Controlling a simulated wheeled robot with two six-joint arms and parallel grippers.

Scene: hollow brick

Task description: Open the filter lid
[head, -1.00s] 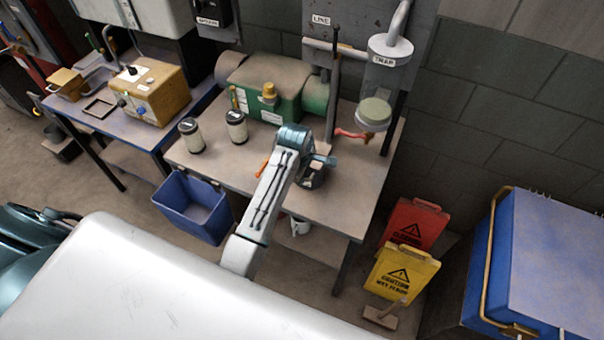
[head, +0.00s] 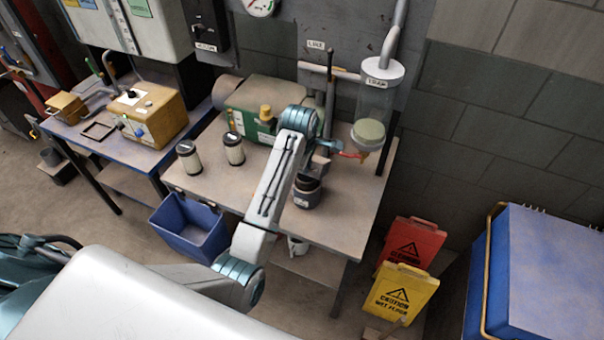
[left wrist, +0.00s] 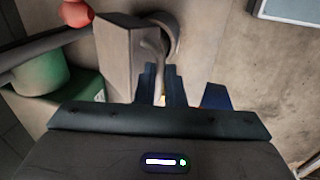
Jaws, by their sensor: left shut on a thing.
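I cannot tell for sure whether this piece is the filter lid. My right gripper is in neither view.
Two white filter cartridges (head: 234,149) stand left on the workbench (head: 345,225). A green pump (head: 245,103) is behind them. A clear trap cylinder (head: 374,100) and a red handle (head: 350,155) are at the right. A blue bin (head: 187,228) hangs at the front.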

